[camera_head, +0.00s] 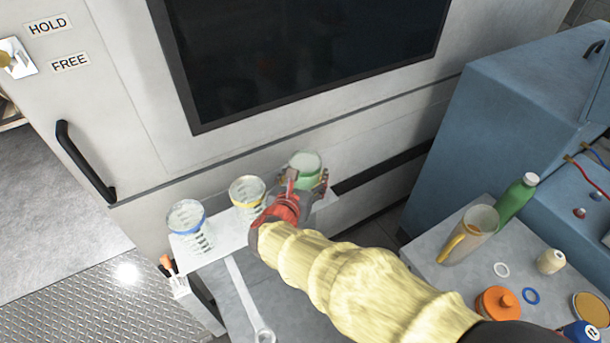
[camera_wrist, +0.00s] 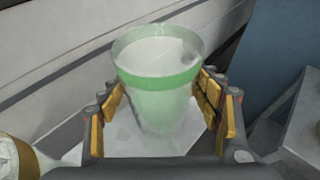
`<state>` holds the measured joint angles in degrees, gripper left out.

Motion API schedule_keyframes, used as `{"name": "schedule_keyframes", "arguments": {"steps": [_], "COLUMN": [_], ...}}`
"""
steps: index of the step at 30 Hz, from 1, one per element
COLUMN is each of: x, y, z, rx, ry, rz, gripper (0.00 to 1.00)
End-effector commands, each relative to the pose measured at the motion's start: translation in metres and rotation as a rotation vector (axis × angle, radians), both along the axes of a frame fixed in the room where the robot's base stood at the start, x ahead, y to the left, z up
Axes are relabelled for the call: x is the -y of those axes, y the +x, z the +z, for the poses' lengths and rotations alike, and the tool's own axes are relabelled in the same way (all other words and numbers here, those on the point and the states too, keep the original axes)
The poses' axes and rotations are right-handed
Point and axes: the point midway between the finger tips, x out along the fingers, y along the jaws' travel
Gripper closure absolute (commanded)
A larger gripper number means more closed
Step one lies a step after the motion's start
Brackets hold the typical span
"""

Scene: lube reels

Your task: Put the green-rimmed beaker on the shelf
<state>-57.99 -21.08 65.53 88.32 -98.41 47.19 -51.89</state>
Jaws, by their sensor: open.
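The green-rimmed beaker (camera_head: 306,168) stands upright at the right end of a narrow white shelf (camera_head: 229,236) on the front of the pale cabinet. In the wrist view the beaker (camera_wrist: 158,85) is between the yellow-padded fingers of my gripper (camera_wrist: 166,112). Its base appears to rest on the pale surface. The fingers are open, one on each side of the beaker; gaps show beside it, though contact on the right is hard to tell. In the head view my gripper (camera_head: 305,183) partly hides the beaker and the shelf's right end.
A yellow-rimmed beaker (camera_head: 247,191) and a blue-rimmed beaker (camera_head: 188,220) stand to the left on the same shelf. A grey table (camera_head: 435,276) at right holds a jug (camera_head: 470,236), a green bottle (camera_head: 517,199) and an orange-lidded container (camera_head: 498,303). A blue cabinet stands behind it.

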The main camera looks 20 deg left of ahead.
Motion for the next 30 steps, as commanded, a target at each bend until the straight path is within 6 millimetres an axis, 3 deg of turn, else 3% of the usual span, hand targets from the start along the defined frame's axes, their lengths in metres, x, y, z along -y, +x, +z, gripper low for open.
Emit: {"name": "schedule_keyframes", "arguments": {"steps": [6,21,30], "x": [0.0,0.009,0.012], "y": [-0.002,-0.089,-0.11], "z": [0.006,0.042,0.049], "rx": [0.0,0.0,0.0], "ry": [0.0,0.0,0.0], "rz": [0.001,0.003,0.001], "gripper": [0.36,0.36,0.36]}}
